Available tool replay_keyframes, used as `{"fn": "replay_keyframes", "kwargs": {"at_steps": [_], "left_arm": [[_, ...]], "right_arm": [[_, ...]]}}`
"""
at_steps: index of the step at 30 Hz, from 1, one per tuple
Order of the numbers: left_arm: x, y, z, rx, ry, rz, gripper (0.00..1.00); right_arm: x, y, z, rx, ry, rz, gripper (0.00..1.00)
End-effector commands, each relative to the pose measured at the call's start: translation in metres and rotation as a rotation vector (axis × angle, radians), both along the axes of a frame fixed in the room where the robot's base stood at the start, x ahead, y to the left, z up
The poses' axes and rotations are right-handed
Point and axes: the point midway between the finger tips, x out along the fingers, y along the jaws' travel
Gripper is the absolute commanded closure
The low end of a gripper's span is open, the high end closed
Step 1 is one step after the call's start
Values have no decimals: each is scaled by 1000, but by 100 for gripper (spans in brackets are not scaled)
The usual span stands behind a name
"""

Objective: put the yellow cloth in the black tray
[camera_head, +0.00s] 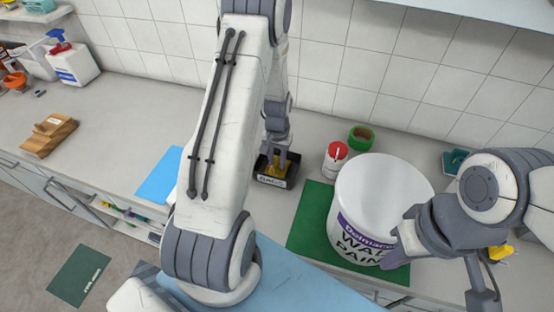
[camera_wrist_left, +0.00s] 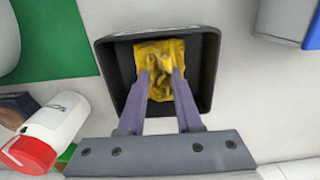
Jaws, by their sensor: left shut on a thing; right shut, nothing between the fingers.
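The yellow cloth (camera_wrist_left: 160,70) is in my left gripper (camera_wrist_left: 160,75), seen in the left wrist view inside the walls of the black tray (camera_wrist_left: 112,80). In the head view the black tray (camera_head: 291,180) stands on the counter beyond my left arm, with the left gripper (camera_head: 278,163) down in it and a bit of yellow cloth (camera_head: 281,161) showing. Whether the cloth touches the tray floor is hard to tell.
A large white paint bucket (camera_head: 383,195) stands on a green mat (camera_head: 312,222) right of the tray. A red-capped white bottle (camera_head: 335,160) and a green tape roll (camera_head: 361,138) stand behind. A blue sheet (camera_head: 160,176) lies left. A brown paper packet (camera_head: 49,134) lies far left.

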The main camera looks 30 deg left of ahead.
Motion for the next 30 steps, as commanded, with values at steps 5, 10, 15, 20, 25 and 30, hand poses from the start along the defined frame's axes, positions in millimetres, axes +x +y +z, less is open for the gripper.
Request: {"fn": "replay_keyframes", "kwargs": {"at_steps": [5,10,15,20,25,30], "left_arm": [[0,0,1,0,0,0,47],[0,0,1,0,0,0,32],[0,0,1,0,0,0,32],[1,0,11,1,-3,0,32],[3,1,40,3,-7,0,32],[3,1,73,2,-6,0,32]], "right_arm": [[0,0,1,0,0,0,100],[0,0,1,0,0,0,100],[0,0,0,0,0,0,100],[0,0,-3,0,0,1,100],[0,0,-11,0,0,1,100],[0,0,-18,0,0,1,100]]}}
